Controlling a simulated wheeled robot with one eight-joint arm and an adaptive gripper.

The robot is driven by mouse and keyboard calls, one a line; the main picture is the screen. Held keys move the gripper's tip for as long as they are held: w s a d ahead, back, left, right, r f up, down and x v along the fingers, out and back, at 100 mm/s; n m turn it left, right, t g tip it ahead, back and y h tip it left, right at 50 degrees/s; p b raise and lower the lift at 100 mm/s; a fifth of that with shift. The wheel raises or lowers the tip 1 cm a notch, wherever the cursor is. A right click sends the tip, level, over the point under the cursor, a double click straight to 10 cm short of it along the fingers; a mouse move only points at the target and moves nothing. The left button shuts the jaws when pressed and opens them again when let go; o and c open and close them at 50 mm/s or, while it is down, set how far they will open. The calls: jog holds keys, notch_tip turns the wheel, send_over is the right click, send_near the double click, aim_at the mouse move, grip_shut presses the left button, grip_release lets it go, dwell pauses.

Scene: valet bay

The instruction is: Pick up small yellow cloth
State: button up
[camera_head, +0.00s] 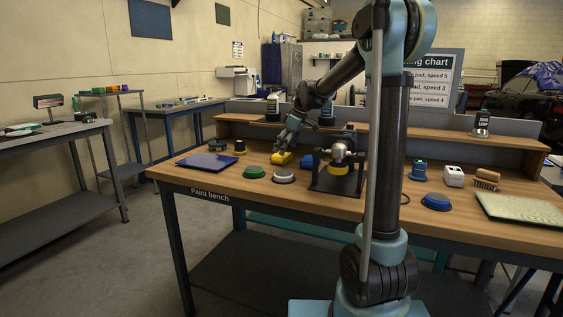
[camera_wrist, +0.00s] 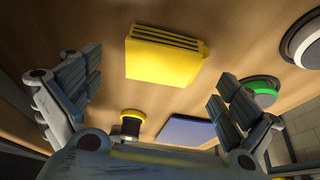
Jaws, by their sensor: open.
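The small yellow cloth (camera_head: 281,158) lies folded on the wooden top of the paint bench, left of the middle. In the wrist view the yellow cloth (camera_wrist: 165,55) shows its folded layers along one edge, and it lies beyond the fingertips, between their lines. My gripper (camera_head: 285,142) is just above the cloth in the head view. In the wrist view my gripper (camera_wrist: 160,90) has its two fingers spread wide with nothing between them. I cannot tell whether a fingertip touches the cloth.
Near the cloth are a dark blue flat piece (camera_head: 207,161), a green pad (camera_head: 254,172), a grey-white pad (camera_head: 284,176) and a yellow-black round item (camera_head: 240,147). A polisher on a black stand (camera_head: 337,180) stands to the right. A raised shelf (camera_head: 250,122) runs behind.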

jog(key=shift+x, duration=1.3)
jog(key=shift+c, duration=0.5)
jog(key=c, duration=0.9)
jog(key=shift+c, duration=0.2)
jog(key=shift+r, duration=0.1)
